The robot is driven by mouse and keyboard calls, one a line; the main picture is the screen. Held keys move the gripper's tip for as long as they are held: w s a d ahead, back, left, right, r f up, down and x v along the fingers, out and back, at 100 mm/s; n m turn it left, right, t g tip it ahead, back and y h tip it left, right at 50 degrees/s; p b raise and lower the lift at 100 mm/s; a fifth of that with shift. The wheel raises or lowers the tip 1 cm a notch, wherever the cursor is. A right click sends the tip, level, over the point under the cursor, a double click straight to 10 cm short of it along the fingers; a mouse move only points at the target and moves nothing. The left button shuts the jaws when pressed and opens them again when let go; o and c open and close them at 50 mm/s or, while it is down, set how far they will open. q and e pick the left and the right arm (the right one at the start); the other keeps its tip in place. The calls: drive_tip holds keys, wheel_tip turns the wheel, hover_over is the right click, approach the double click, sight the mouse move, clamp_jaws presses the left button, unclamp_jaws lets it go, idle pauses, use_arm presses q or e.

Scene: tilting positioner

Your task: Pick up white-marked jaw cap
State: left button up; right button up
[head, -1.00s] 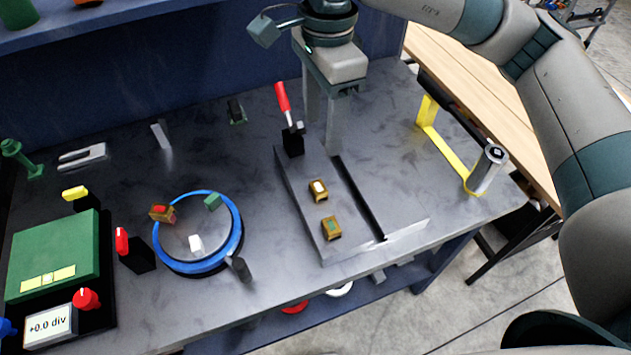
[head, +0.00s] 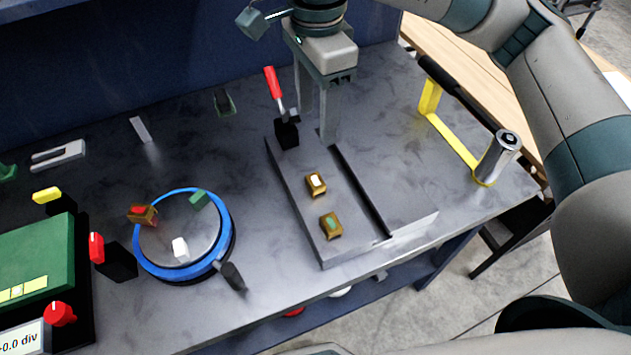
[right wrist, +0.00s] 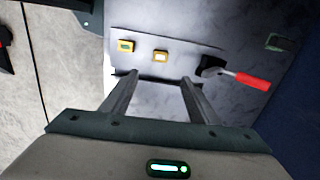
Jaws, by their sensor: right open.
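The white-marked jaw cap (head: 316,184) is a small brass-coloured block with a white top patch. It lies on the raised grey plate (head: 300,215), behind a similar green-marked jaw cap (head: 331,226). My right gripper (head: 317,128) is open and empty, pointing down near the plate's far end, beyond the white-marked cap in the head view. In the right wrist view, the white-marked cap (right wrist: 160,57) shows ahead of and between the two open fingers (right wrist: 160,80), apart from them. My left gripper is not in view.
A red-handled clamp (head: 287,132) stands by the plate's far left corner. A blue-ringed round table (head: 228,240) carrying small blocks, one red-marked, is at left. A yellow bracket (head: 452,145) with a metal cylinder (head: 496,158) stands at right. Open bench lies between the ring and plate.

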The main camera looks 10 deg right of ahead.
drive_tip(key=p, duration=0.5)
hover_over(316, 181)
wheel_tip(316, 181, down, 11)
drive_tip(key=shift+f, duration=0.65)
drive_tip(key=shift+f+p, duration=0.9)
drive_tip(key=shift+p, duration=0.2)
wheel_tip(316, 181, down, 2)
drive_tip(key=shift+f+p, duration=0.1)
drive_tip(key=shift+p, duration=0.5)
drive_tip(key=shift+f, duration=0.6)
